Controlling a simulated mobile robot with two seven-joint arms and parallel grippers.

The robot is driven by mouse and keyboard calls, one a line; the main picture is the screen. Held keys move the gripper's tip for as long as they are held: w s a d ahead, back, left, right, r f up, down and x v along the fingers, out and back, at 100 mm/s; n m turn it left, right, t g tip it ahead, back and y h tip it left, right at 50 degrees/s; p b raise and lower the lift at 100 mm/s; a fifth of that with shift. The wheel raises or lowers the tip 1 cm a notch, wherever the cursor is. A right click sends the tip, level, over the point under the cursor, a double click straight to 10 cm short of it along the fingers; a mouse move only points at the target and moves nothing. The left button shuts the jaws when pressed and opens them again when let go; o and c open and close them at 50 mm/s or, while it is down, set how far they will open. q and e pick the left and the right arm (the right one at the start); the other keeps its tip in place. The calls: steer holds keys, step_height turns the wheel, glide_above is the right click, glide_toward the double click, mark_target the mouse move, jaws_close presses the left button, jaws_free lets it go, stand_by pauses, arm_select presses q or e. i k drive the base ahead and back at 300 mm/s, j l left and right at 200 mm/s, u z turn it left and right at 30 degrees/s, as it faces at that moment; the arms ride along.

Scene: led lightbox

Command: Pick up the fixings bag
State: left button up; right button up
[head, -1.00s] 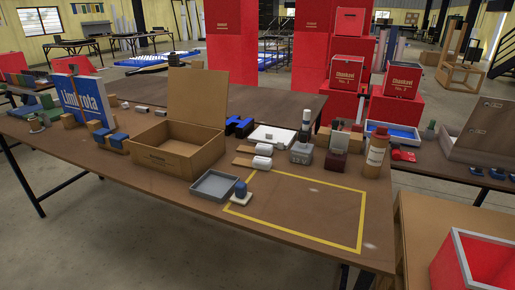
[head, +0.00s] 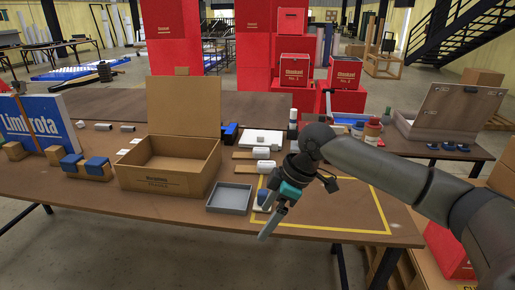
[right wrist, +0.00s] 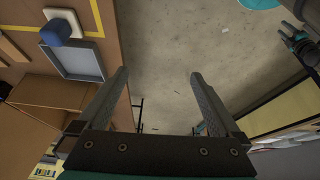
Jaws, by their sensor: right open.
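No thing in view can be surely told as the fixings bag. A small blue item (head: 263,197) stands on a white pad beside the grey tray (head: 229,198), partly behind my right gripper; both also show in the right wrist view, the blue item (right wrist: 57,29) at top left. Small white packet-like pieces (head: 262,153) lie behind the tray. My right gripper (head: 268,218) is open and empty, over the table's front part. In the right wrist view its fingers (right wrist: 158,78) point past the table edge towards the floor. A gripper, seemingly my left (right wrist: 297,40), shows at top right, its jaws unclear.
An open cardboard box (head: 165,184) stands left of the tray. A yellow outline (head: 330,231) marks a mostly clear area on the wooden table. Bottles (head: 372,131) and a wooden case (head: 440,120) are at the back right. Red boxes stand behind.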

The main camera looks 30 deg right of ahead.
mark_target(259, 152)
steer(key=i+l, duration=1.35)
steer(key=i, duration=0.1)
